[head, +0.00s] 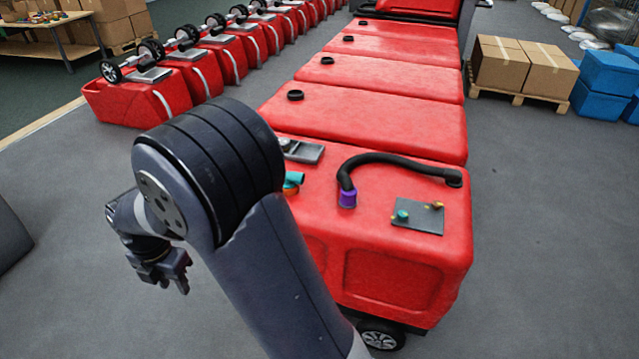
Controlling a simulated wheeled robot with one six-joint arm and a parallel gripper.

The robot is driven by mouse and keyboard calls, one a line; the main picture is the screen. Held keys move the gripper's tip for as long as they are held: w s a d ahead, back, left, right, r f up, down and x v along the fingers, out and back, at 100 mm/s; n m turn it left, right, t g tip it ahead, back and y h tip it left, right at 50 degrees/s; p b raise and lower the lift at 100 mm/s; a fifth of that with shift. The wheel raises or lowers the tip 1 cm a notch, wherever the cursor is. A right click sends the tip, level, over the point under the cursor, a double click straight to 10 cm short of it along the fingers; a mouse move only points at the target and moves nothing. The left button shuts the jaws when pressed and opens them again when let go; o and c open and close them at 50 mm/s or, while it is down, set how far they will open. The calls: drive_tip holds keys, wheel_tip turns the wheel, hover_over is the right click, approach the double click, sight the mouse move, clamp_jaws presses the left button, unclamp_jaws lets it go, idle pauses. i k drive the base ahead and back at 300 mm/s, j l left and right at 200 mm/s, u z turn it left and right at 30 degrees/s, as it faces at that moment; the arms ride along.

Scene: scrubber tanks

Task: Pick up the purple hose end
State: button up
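A black hose lies in an arc on top of the nearest red tank (400,262). Its left end carries a purple hose end (348,198), close to the tank's near side. The hose's other end meets a black round fitting (453,178) at the right. My gripper (172,277) hangs to the left of the tank, over the grey floor, well apart from the hose. No object shows in it. It is small and dark here, and I cannot tell whether its fingers are apart.
A dark plate (418,218) with small green and yellow fittings lies right of the purple end. A teal and orange part (293,181) sits left of it, partly hidden by my arm. More red tanks stand behind.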

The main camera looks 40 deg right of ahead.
sight(347, 198)
drive_tip(key=i+z, duration=0.15)
drive_tip(key=z, duration=0.3)
drive_tip(key=i+j+z, duration=0.1)
drive_tip(key=z, duration=0.35)
drive_tip(key=i+j+z, duration=0.15)
drive_tip(key=z, duration=0.35)
drive_tip(key=i+j+z, duration=0.1)
drive_tip(key=z, duration=0.35)
drive_tip(key=i+j+z, duration=0.25)
drive_tip(key=j+z, duration=0.1)
drive_tip(key=z, duration=0.2)
